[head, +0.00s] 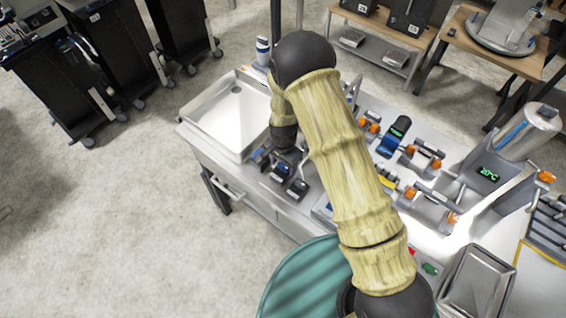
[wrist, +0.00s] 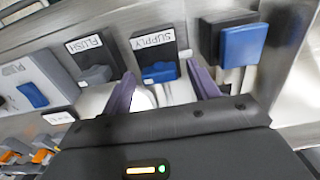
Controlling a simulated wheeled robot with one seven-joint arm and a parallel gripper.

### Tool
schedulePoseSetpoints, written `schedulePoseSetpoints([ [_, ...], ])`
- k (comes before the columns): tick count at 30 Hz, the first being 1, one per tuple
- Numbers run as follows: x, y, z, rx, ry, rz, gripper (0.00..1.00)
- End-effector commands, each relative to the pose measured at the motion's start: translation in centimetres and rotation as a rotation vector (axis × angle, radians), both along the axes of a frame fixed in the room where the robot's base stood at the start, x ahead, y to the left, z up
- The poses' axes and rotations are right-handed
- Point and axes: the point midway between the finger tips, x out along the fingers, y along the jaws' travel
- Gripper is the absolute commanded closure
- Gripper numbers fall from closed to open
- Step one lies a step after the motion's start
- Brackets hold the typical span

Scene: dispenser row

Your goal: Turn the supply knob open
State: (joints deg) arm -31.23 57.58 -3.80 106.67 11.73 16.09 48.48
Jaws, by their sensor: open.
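The supply control is a dark block with a white SUPPLY label (wrist: 152,40) in the wrist view. Its blue knob (wrist: 160,73) sticks out below the label. My gripper (wrist: 160,70) is open, its two purple fingers on either side of the knob, with a gap to each side. I cannot tell how deep the fingertips reach. In the head view my arm comes down over the bench, and its dark end covers part of the small controls (head: 280,171); the supply knob cannot be made out there.
A FLUSH block (wrist: 90,58) with a grey knob sits left of the supply block, and a dark block with a blue part (wrist: 243,45) sits right. A grey unit with a blue part (wrist: 32,95) is farther left. A sink (head: 232,122) and orange-capped dispensers (head: 430,208) share the bench.

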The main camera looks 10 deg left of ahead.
Motion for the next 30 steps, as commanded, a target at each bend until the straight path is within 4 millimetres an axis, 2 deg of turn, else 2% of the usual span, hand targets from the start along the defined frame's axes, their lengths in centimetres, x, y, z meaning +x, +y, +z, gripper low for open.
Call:
schedulePoseSetpoints([
  [2,0.01,0.01,0.01,0.0,0.0,0.0,0.4],
  [3,0.0,0.01,0.02,0.0,0.0,0.0,0.44],
  [9,-0.06,0.1,0.04,0.0,0.0,0.002,0.83],
  [10,-0.06,0.1,0.04,0.0,0.0,0.002,0.85],
  [20,-0.05,0.12,-0.01,0.0,0.0,0.032,0.85],
  [30,-0.01,0.11,-0.17,0.001,-0.001,0.199,0.85],
])
